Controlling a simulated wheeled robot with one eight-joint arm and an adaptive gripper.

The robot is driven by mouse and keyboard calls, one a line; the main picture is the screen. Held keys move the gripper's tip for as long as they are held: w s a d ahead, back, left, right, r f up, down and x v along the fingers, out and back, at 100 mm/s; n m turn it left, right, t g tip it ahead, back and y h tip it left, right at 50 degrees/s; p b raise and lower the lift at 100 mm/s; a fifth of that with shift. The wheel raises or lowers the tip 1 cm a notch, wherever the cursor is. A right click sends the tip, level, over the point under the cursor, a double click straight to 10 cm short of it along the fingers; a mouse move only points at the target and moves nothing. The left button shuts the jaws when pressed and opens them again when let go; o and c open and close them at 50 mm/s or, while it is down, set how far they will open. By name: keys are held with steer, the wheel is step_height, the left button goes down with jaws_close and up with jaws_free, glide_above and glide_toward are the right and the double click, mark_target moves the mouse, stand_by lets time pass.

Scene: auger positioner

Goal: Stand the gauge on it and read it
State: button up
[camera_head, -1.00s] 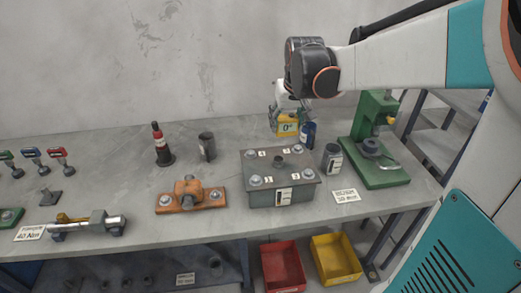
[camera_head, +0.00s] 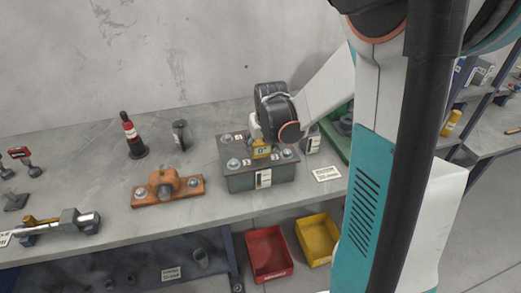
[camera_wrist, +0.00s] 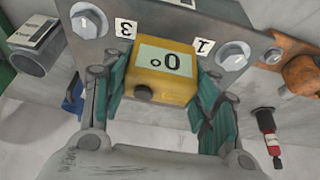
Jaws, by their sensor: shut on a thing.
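The gauge (camera_head: 262,151) is a small yellow box with a pale display. In the wrist view the gauge (camera_wrist: 162,70) reads 0°, seen upside down, with a dark knob on its side. My gripper (camera_head: 264,140) is shut on it; teal finger pads press both sides in the wrist view (camera_wrist: 155,85). The grey box with bolted lid (camera_head: 240,182) is below it. The gauge is over the lid's middle, between the numbered bolts; I cannot tell whether it touches the lid. My gripper hides part of the lid's back.
An orange bolted block (camera_head: 168,188) stands left of the box, and a red-and-black bottle (camera_head: 132,136) and a dark cup (camera_head: 181,134) behind. A grey can (camera_head: 311,140) and a green stand (camera_head: 338,135) are close on the right. Red (camera_head: 268,254) and yellow (camera_head: 319,239) bins sit below.

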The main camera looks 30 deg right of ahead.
steer(key=shift+f, duration=1.1)
steer(key=shift+f+b, duration=0.2)
steer(key=shift+b, duration=0.15)
steer(key=o, duration=1.3)
steer(key=shift+r, duration=0.1)
steer(key=p+v, duration=0.3)
steer(key=v, duration=0.9)
steer(key=shift+s+a+r, duration=0.1)
steer(key=shift+a+r, duration=0.05)
